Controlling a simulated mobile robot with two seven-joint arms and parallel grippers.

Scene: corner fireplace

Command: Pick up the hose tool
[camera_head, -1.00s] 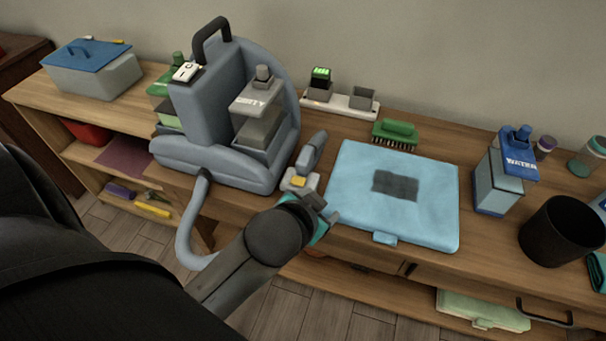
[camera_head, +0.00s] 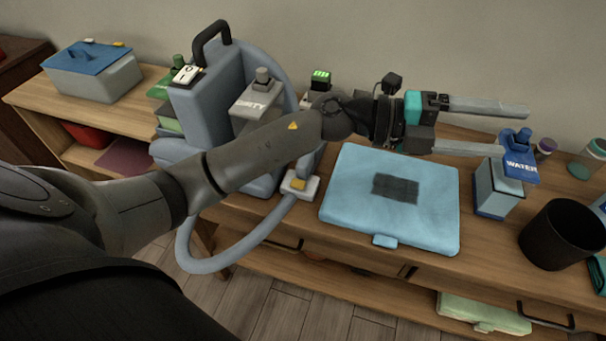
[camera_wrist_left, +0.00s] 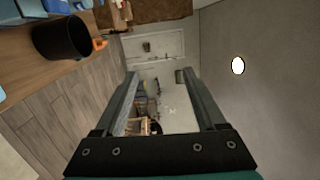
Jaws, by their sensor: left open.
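The hose tool (camera_head: 299,187), grey with a pale end and a yellow button, rests on the bench between the grey cleaning machine (camera_head: 205,110) and the light blue case. Its upper part is partly hidden behind my left forearm. A grey hose (camera_head: 235,262) loops from it down past the bench's front edge to the machine. My left gripper (camera_head: 515,130) is open and empty, stretched to the right above the bench, well away from the hose tool. Its open fingers also show in the left wrist view (camera_wrist_left: 158,75) with nothing between them. My right gripper is out of view.
The light blue case (camera_head: 425,215) lies flat right of the hose tool. A blue-lidded water container (camera_head: 497,185) stands below and near the left fingertips, with a black cup (camera_head: 562,233) beside it. A wall stands behind. The wrist view shows open room and a door (camera_wrist_left: 155,45).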

